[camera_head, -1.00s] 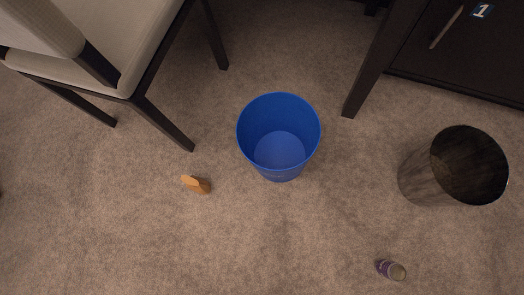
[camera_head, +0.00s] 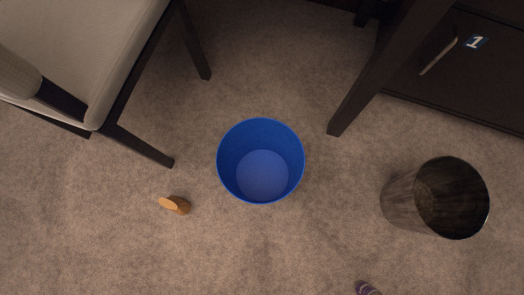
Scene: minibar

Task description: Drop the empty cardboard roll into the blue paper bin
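The blue paper bin (camera_head: 261,196) stands upright on the carpet near the middle of the view. I look down into it, and its visible floor is empty. A small brown roll-like piece (camera_head: 175,205), which looks like the cardboard roll, lies on the carpet to the left of the bin, apart from it. My gripper is not in view.
A dark wire-like bin (camera_head: 436,198) stands on the right. A purple can-like object (camera_head: 368,288) is cut off at the bottom edge. A pale chair (camera_head: 84,52) with dark legs is upper left. A dark cabinet (camera_head: 462,75) marked 1 and a dark leg (camera_head: 357,95) are upper right. Carpet below the bins is mostly clear.

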